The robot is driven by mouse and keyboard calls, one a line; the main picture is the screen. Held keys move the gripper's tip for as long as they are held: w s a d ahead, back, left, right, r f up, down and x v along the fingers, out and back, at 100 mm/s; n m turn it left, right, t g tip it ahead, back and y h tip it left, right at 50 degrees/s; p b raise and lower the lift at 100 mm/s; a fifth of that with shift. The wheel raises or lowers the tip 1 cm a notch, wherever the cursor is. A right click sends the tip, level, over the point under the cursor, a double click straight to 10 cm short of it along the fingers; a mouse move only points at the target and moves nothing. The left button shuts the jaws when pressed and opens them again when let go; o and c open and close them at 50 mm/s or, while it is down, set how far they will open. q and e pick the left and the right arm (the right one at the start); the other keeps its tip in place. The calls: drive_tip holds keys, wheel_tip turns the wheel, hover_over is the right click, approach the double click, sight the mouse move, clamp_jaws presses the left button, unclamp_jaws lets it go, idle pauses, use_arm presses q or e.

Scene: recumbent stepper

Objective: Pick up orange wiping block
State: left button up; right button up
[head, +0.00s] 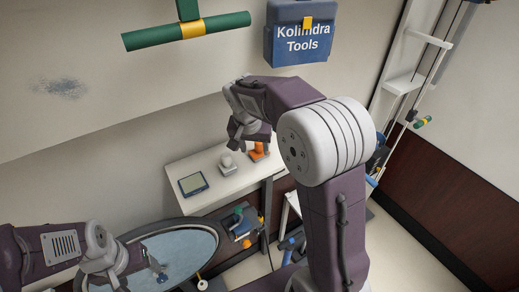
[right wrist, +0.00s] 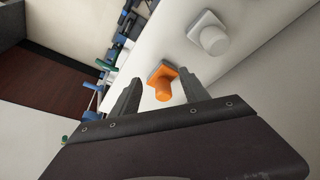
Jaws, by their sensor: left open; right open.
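The orange wiping block (right wrist: 163,82) has a square base and a round knob. It lies on the white table (head: 181,165), and in the head view the block (head: 259,151) is partly hidden behind my right gripper. My right gripper (head: 240,140) is open, above the table close to the block. In the right wrist view the block shows between the two fingers of the right gripper (right wrist: 158,98), beyond their tips or level with them; I cannot tell which. My left gripper (head: 118,282) is at the lower left, away from the table.
A white block with a knob (head: 228,163) stands left of the orange one, and it shows in the right wrist view (right wrist: 210,35). A dark-screened device (head: 193,184) lies at the table's left. A blue Kolindra Tools box (head: 299,32) is above. A round blue-topped thing (head: 178,252) stands below.

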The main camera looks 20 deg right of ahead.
sight(259, 145)
drive_tip(key=w, duration=0.1)
drive_tip(key=w+d+m+p, duration=0.1)
drive_tip(key=w+d+m, duration=0.1)
drive_tip(key=shift+w+r+h+p, duration=0.25)
drive_tip(key=shift+r+h+p, duration=0.1)
drive_tip(key=shift+h, duration=0.05)
drive_tip(key=shift+w+f, duration=0.1)
drive_tip(key=shift+f, duration=0.15)
drive_tip(key=shift+d+f, duration=0.15)
drive_tip(key=p+x, duration=0.2)
drive_tip(key=x, duration=0.2)
drive_tip(key=shift+s+p, duration=0.25)
drive_tip(key=shift+p, duration=0.15)
drive_tip(key=shift+w+f, duration=0.1)
drive_tip(key=shift+f, duration=0.25)
drive_tip(key=shift+w+d+f, duration=0.1)
drive_tip(key=shift+w+f, duration=0.05)
clamp_jaws()
